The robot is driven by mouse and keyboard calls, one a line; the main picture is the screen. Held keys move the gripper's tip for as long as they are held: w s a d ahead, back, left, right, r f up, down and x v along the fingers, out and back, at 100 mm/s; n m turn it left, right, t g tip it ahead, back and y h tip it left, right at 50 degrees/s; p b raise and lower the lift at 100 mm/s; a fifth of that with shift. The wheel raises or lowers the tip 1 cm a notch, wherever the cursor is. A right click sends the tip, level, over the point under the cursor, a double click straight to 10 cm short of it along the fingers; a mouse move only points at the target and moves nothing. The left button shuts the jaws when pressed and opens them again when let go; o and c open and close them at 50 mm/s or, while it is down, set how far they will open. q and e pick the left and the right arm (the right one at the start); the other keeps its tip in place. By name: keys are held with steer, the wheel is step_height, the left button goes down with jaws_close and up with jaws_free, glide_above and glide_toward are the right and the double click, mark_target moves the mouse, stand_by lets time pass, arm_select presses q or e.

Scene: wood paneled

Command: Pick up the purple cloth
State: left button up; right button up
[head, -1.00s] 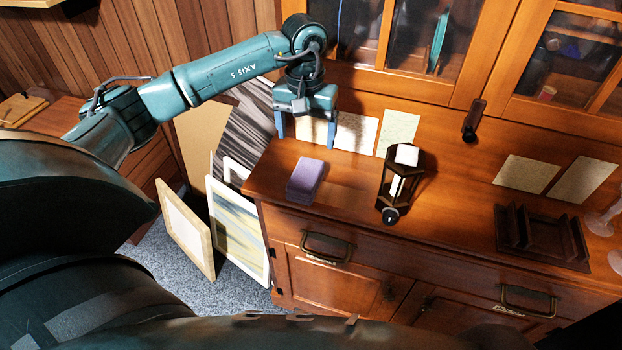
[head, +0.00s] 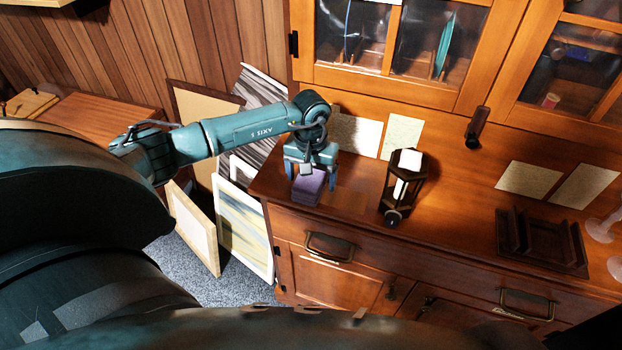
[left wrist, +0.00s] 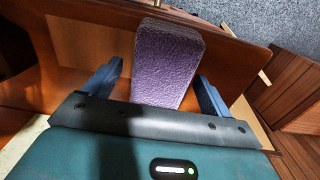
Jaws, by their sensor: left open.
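The purple cloth (head: 309,188) is a folded block lying on the left end of the wooden cabinet top. It also shows in the left wrist view (left wrist: 167,62), with a textured surface. My left gripper (head: 312,184) is open above the cloth. In the left wrist view its two blue fingers (left wrist: 153,88) stand on either side of the cloth, with a gap on each side. The gripper's body hides the cloth's rear part in the head view. My right gripper is not in view.
A dark lantern (head: 400,187) with a white candle stands right of the cloth on the cabinet top (head: 450,215). A dark wooden rack (head: 541,240) is farther right. Framed pictures (head: 243,228) lean against the cabinet's left side. Paper sheets lean at the back.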

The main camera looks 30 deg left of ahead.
arm_select(q)
steer(key=shift+c, duration=0.4)
steer(key=c, duration=1)
step_height(320, 180, up, 10)
steer(key=shift+b, duration=0.7)
